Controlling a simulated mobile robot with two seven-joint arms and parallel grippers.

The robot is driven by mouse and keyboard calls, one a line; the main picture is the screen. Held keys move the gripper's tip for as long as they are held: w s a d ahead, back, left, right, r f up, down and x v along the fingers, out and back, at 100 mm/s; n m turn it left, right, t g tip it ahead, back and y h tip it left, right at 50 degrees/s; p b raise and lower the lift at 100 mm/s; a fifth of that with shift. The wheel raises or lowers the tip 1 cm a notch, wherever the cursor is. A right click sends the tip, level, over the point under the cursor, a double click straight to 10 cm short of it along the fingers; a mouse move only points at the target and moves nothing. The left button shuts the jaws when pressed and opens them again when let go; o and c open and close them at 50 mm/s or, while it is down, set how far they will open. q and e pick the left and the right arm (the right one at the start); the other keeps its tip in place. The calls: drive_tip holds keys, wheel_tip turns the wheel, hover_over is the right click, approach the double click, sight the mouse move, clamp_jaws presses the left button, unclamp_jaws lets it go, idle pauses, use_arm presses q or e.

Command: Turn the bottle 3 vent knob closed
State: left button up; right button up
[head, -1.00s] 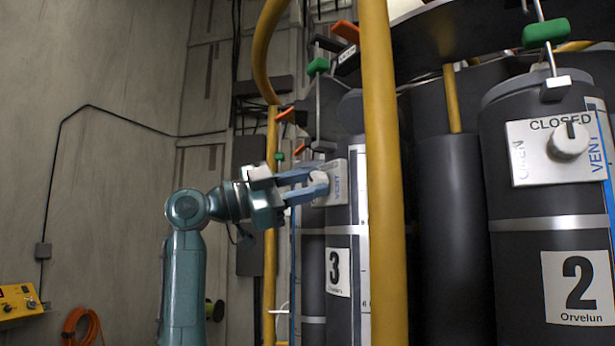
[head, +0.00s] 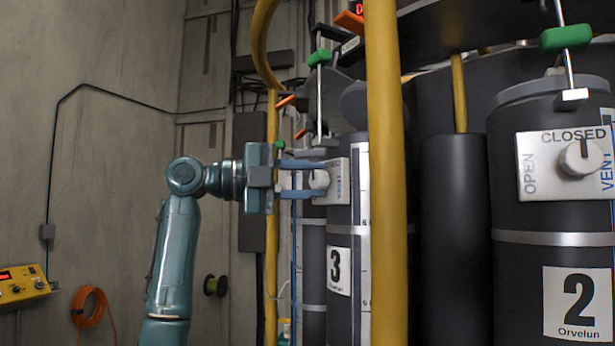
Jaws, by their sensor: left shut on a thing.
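Bottle 3 (head: 340,228) is a dark cylinder with a white "3" label, left of the thick yellow post. Its vent knob (head: 319,180) is pale and round, on a white vent plate (head: 339,181) near the top. My left gripper (head: 312,180) reaches in from the left, its blue fingers level above and below the knob, shut on it. The plate's wording and the knob's pointer are too small or hidden to read. My right gripper is not in view.
A thick yellow post (head: 384,200) stands just right of bottle 3. Bottle 2 (head: 520,270) stands at the right, its knob (head: 580,158) on a plate marked OPEN and CLOSED. A yellow box (head: 20,287) and an orange coil (head: 92,306) are at lower left.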

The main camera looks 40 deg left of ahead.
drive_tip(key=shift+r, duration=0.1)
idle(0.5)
use_arm(q)
drive_tip(key=o, duration=1)
drive_tip(key=b+v, duration=0.2)
drive_tip(key=v, duration=1.1)
drive_tip(key=shift+s+r, duration=0.1)
drive_tip(key=shift+s, duration=0.05)
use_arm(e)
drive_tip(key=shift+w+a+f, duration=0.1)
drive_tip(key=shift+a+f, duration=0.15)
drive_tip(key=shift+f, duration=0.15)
